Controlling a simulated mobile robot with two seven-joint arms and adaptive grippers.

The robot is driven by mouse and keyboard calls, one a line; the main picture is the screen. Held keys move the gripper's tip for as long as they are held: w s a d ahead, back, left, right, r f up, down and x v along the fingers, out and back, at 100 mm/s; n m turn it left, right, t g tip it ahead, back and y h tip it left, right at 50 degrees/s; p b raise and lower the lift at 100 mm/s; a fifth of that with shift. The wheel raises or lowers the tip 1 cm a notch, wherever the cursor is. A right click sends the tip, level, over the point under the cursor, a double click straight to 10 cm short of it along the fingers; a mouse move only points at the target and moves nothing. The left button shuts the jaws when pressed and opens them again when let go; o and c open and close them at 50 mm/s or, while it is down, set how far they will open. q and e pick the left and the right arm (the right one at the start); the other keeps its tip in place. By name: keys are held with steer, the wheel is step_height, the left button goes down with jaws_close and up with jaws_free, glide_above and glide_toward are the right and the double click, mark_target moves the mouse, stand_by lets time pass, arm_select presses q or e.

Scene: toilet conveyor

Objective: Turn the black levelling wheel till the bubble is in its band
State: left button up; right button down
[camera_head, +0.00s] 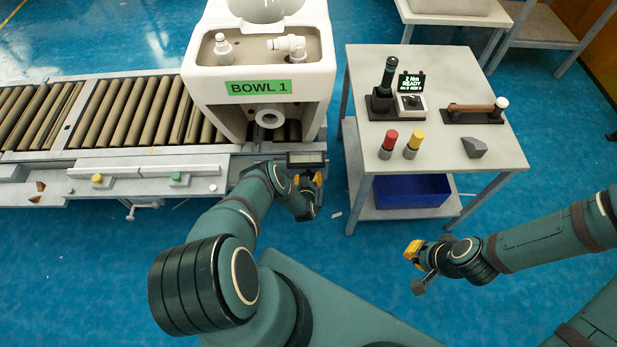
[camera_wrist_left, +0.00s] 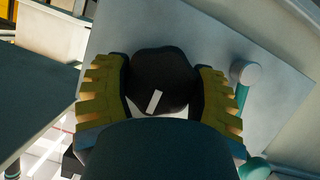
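The black levelling wheel (camera_wrist_left: 162,82), with a white mark on its face, sits between the two yellow ribbed fingers of my left gripper (camera_wrist_left: 164,90) in the left wrist view. The fingers press close on both sides of it. In the head view my left gripper (camera_head: 308,183) is at the conveyor's front right corner, and the wheel is hidden there. A small dark-framed box with a pale window (camera_head: 306,159) sits just above the gripper; no bubble can be made out in it. My right gripper (camera_head: 416,266) is open and empty over the blue floor.
A white toilet bowl (camera_head: 318,85) labelled BOWL 1 stands on the roller conveyor (camera_head: 130,112) just behind the left gripper. A grey table (camera_head: 450,62) with a driver, display, red and yellow bottles stands to the right. A blue bin (camera_head: 411,191) is below it.

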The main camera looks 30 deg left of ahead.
stand_by(0.4)
arm_select(q)
steer(key=shift+n+t+h, duration=0.5)
steer(key=shift+n+h, duration=0.1)
steer(key=shift+n, duration=0.5)
steer(key=shift+n+t+h, duration=0.5)
steer(key=shift+n+t, duration=0.1)
steer(key=shift+n, duration=0.7)
steer(key=o, duration=1.2)
steer(key=shift+s, duration=0.1)
steer(key=v, duration=0.7)
steer(key=shift+s, duration=0.15)
